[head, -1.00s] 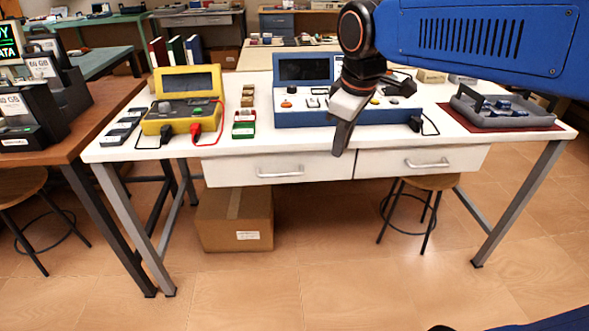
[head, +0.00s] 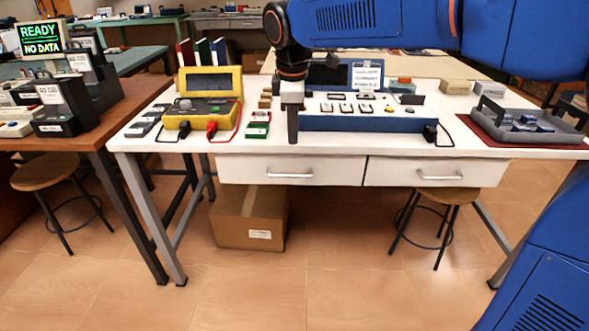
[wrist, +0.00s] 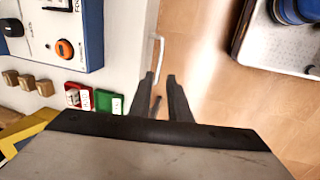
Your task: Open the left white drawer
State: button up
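The left white drawer (head: 262,171) is under the white table top and looks shut, its front level with the right drawer. Its silver bar handle (head: 289,175) is on the front. My gripper (head: 292,140) points down in front of the table's front edge, above the handle in the head view. In the wrist view, the two dark fingers of my gripper (wrist: 160,78) are apart with nothing held. The handle (wrist: 159,50) lies just beyond the fingertips, roughly in line with the gap. I cannot tell the exact distance to it.
The right drawer (head: 390,173) is shut. On the table stand a yellow meter (head: 197,112), a blue console (head: 400,124), small red and green blocks (head: 258,131) and a grey tray (head: 560,138). A cardboard box (head: 235,230) and a stool (head: 445,196) are below. The floor in front is clear.

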aim_at(294, 175)
jog(key=w+f, duration=0.1)
jog(key=f, duration=0.8)
jog(key=w+f, duration=0.1)
jog(key=f, duration=0.4)
jog(key=shift+w+f, duration=0.1)
jog(key=shift+w, duration=0.2)
grip_shut()
